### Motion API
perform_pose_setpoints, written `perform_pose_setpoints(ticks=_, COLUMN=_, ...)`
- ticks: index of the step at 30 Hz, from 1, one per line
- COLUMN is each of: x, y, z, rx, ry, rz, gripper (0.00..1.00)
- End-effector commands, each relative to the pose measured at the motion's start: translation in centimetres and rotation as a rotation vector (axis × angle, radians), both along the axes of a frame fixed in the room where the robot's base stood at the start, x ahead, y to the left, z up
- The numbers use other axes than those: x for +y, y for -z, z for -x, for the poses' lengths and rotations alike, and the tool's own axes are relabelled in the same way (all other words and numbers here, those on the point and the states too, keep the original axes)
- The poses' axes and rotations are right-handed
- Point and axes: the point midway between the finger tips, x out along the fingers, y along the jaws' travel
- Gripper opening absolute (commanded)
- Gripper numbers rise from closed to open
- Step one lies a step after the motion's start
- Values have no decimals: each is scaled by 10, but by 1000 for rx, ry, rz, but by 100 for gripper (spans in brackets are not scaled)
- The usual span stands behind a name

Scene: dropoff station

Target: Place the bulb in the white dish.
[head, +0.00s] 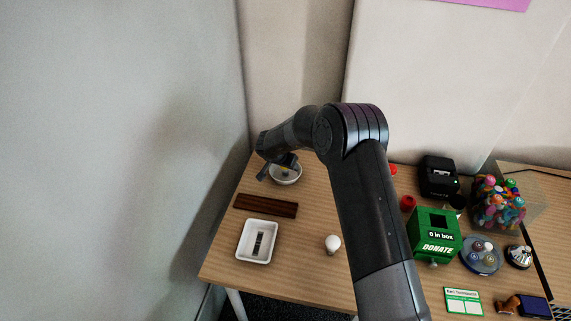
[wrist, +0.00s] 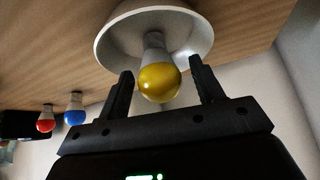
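A round white dish (head: 286,178) stands at the back left of the table, and its inside faces me in the wrist view (wrist: 111,43). A yellow bulb (wrist: 159,82) with a pale base shows in front of the dish's opening, its base toward the dish's inside. I cannot tell whether the base touches the dish. My gripper (wrist: 162,88) is open, one finger on each side of the bulb, with a gap on both sides. In the head view my gripper (head: 278,168) is at the dish and largely hides the bulb.
A white bulb (head: 333,243), a rectangular white tray (head: 244,243) and a dark wooden strip (head: 265,206) lie nearer. Right stand a green donation box (head: 434,234), a jar (head: 498,203) and a black device (head: 440,177). Red (wrist: 46,122) and blue (wrist: 75,112) bulbs show in the wrist view.

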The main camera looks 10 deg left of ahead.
Motion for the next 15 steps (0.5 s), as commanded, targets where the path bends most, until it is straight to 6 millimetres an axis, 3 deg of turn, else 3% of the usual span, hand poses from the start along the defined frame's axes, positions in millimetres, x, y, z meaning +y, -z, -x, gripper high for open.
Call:
perform_pose_setpoints(ticks=8, x=0, y=-2, z=0, rx=0, ry=0, rz=0, gripper=61)
perform_pose_setpoints(ticks=15, x=4, y=-31, z=16, rx=-1, ry=0, rz=-2, gripper=61)
